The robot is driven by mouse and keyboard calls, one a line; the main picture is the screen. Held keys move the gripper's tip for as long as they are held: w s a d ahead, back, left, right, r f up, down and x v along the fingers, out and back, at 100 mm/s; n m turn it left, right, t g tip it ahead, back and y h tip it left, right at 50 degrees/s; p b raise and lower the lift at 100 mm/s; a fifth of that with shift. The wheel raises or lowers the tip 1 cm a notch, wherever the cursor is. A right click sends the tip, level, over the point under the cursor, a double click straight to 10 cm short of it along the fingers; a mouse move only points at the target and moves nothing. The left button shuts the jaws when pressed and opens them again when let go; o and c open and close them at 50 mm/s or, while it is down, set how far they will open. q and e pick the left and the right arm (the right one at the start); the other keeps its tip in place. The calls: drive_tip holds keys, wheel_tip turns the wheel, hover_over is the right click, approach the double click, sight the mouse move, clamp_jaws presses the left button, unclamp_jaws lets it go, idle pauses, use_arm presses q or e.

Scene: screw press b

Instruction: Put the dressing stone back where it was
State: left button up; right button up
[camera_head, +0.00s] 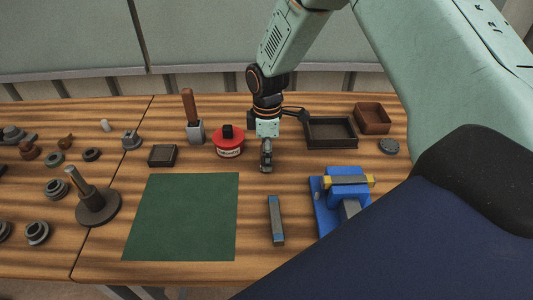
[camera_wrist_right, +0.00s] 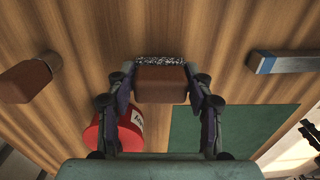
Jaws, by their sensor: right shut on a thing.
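My right gripper (camera_head: 265,158) hangs over the back middle of the bench, behind the green mat. In the right wrist view its fingers (camera_wrist_right: 160,100) are shut on a reddish-brown block (camera_wrist_right: 162,84) with a dark speckled far face (camera_wrist_right: 165,62). I take this block to be the dressing stone. In the head view the gripper mostly hides it. I cannot tell whether it touches the bench. My left gripper is not in view.
A red tin (camera_head: 229,145) stands close left of the gripper. A dark tray (camera_head: 331,132) and brown box (camera_head: 373,118) lie to the right. In front are the green mat (camera_head: 185,215), a blue-ended bar (camera_head: 276,220) and a blue vise (camera_head: 345,195).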

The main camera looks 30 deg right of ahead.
drive_tip(key=shift+w+d+f, duration=0.2)
drive_tip(key=shift+d+f, duration=0.15)
drive_tip(key=shift+d, duration=0.2)
drive_tip(key=o, duration=0.8)
drive_tip(key=shift+w+f, duration=0.1)
drive_tip(key=o, duration=0.3)
drive_tip(key=shift+a+r, duration=0.2)
drive_tip(key=shift+a, duration=0.1)
drive_tip(key=shift+o, duration=0.7)
drive_tip(key=shift+s+a+r, duration=0.15)
drive_tip(key=shift+s, duration=0.1)
drive_tip(key=shift+w+d, duration=0.1)
drive_tip(key=shift+d, duration=0.25)
drive_tip(key=shift+w+d, duration=0.1)
wheel_tip(320, 180, up, 11)
drive_tip(key=shift+w+f+p, duration=0.1)
drive_tip(key=shift+p, duration=0.35)
drive_tip(key=shift+r, duration=0.5)
